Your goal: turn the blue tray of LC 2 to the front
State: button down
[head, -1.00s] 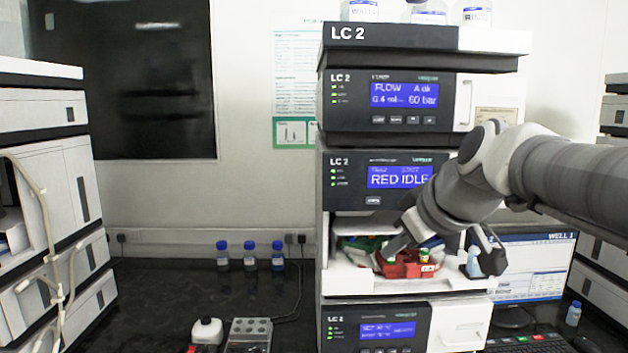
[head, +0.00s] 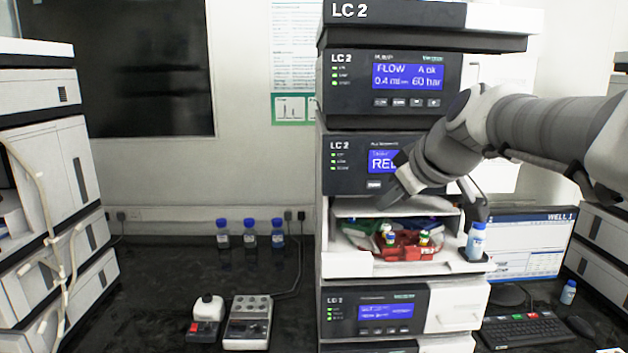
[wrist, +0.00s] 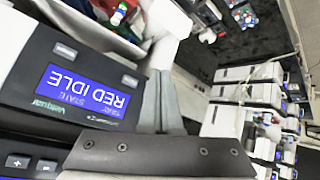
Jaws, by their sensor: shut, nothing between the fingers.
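The LC 2 sampler stands open in the middle of the head view. A green tray (head: 384,225) lies at the back left. The sampler's screen reads "RED IDLE" in the wrist view (wrist: 88,90); my arm covers part of it in the head view. My gripper (head: 386,198) is shut and empty, in front of the sampler's upper opening edge, above the red tray. Its fingers also show in the wrist view (wrist: 160,100).
Several blue-capped bottles (head: 250,234) and a small grey device (head: 248,322) stand on the dark bench left. A monitor (head: 530,255) and keyboard (head: 525,330) are right.

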aim_at(380, 187)
jog(key=shift+w+p, duration=0.7)
jog(key=shift+w, duration=2.55)
jog(key=shift+w, duration=0.4)
jog(key=shift+w, duration=0.4)
jog(key=shift+s+b, duration=0.1)
jog(key=shift+b, duration=0.2)
jog(key=shift+s+b, duration=0.45)
jog(key=shift+s, duration=0.3)
jog(key=shift+s, duration=0.1)
